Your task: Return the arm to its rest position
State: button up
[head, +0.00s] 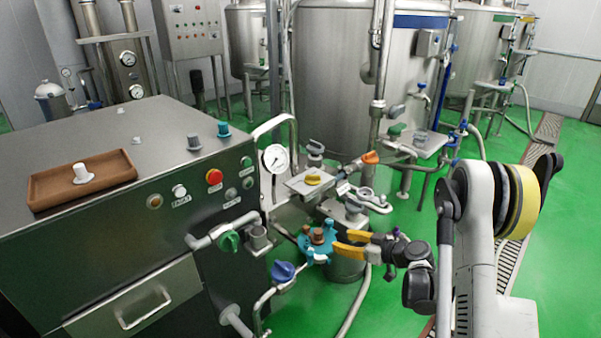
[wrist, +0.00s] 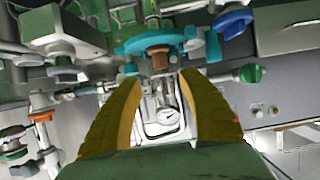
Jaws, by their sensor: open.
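My gripper (head: 336,243) has yellow fingers and is at the lower middle of the head view, beside a teal star-shaped fitting (head: 303,246) with a brown cap (head: 318,235) in its centre. In the wrist view, the two fingers of my gripper (wrist: 160,82) are spread apart with nothing held between them. The brown cap (wrist: 160,60) and the teal fitting (wrist: 140,43) show just beyond the fingertips. I cannot tell whether a finger touches the cap. My arm reaches in from the right of the head view, bent low at the wrist.
A steel cabinet (head: 120,256) with buttons fills the left, a brown tray (head: 50,190) on top. Blue (head: 284,271) and green (head: 229,241) valve knobs, pipes and a pressure gauge (head: 275,158) crowd the fingers. Large tanks (head: 335,80) stand behind. Green floor (head: 570,240) is clear at right.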

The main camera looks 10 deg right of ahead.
jog(key=s+a+r+m+g+h, duration=0.2)
jog(key=s+a+r, duration=0.3)
jog(key=r, duration=0.4)
jog(key=s+a+r+m+g+h, duration=0.1)
jog(key=s+a+r+m+h, duration=0.1)
jog(key=s+r, duration=0.55)
jog(key=s+r+m+h, duration=0.1)
jog(key=s+r+h, duration=0.1)
jog(key=s, duration=0.8)
jog(key=s+r+m+h, duration=0.1)
jog(key=s+r+m, duration=0.1)
jog(key=s, duration=0.8)
jog(key=shift+s+d+r+g+h, duration=0.2)
jog(key=shift+r+g+h, duration=0.1)
jog(key=shift+h, duration=0.1)
jog(key=shift+c, duration=0.4)
